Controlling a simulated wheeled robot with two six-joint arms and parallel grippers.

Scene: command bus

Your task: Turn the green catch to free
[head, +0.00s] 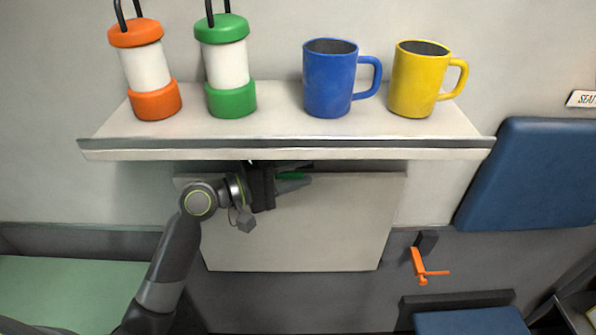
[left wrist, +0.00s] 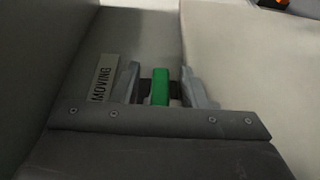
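The green catch (head: 290,176) is just under the front edge of the shelf, at the top of a pale panel (head: 300,235). In the left wrist view the catch (left wrist: 160,87) stands upright on a dark base, between the fingers of my left gripper (left wrist: 160,80). A gap shows on each side of it, so the fingers are open around it and do not appear to touch it. In the head view my left gripper (head: 293,181) reaches in from the left and partly hides the catch. My right gripper is not in view.
A label reading MOVING (left wrist: 102,78) is left of the catch. The shelf (head: 285,152) overhangs the gripper closely. It carries an orange lantern (head: 146,68), a green lantern (head: 226,66), a blue mug (head: 329,80) and a yellow mug (head: 415,80).

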